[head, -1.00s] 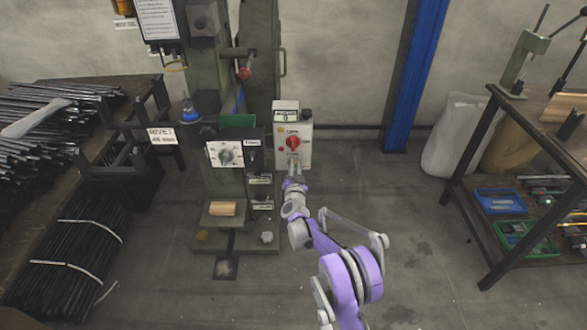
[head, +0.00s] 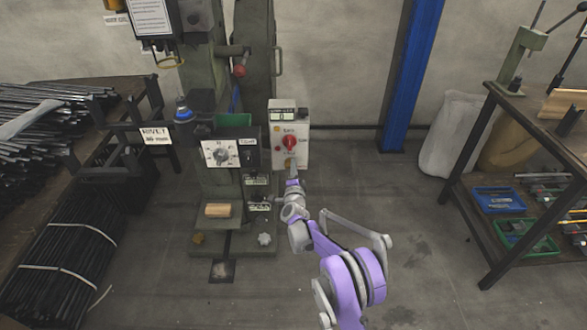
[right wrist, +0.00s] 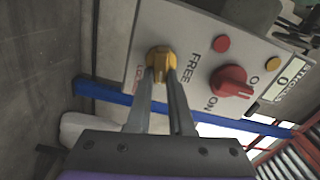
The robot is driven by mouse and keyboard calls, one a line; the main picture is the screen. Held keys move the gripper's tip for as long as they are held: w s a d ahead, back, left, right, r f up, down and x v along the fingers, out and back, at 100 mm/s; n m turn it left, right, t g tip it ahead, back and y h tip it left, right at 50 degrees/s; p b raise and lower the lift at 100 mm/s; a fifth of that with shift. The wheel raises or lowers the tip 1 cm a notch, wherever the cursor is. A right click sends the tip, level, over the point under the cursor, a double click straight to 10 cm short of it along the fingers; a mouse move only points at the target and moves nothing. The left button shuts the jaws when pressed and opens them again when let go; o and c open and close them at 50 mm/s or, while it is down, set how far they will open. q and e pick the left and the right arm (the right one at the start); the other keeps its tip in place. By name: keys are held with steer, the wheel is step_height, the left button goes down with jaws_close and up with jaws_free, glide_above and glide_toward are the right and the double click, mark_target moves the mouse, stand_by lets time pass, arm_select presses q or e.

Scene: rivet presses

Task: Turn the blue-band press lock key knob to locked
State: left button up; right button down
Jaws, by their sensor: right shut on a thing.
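The lock key knob (right wrist: 162,60) is a small yellow knob on a pale control box (head: 301,125) on the right side of the green press (head: 256,60). In the right wrist view, the word FREE is to its right and a red label, partly hidden, is to its lower left. Which one the knob points at is not clear. My right gripper (right wrist: 160,82) is shut on the knob, one finger on each side. In the head view my right gripper (head: 291,170) reaches up to the box's lower edge, and hides most of the knob. My left gripper is out of view.
A red switch (right wrist: 231,82) is close beside the knob, with a red button (right wrist: 221,43) and another yellow one (right wrist: 273,63). A dial panel (head: 230,153) stands left of the box. A blue pillar (head: 412,80) and a shelf table (head: 500,105) are to the right.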

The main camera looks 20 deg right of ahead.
steer(key=shift+f+m, duration=0.15)
steer(key=shift+m, duration=1.05)
steer(key=c, duration=0.8)
jaws_free()
steer(key=p+v, duration=0.1)
steer(key=v, duration=0.9)
steer(key=shift+s, duration=0.4)
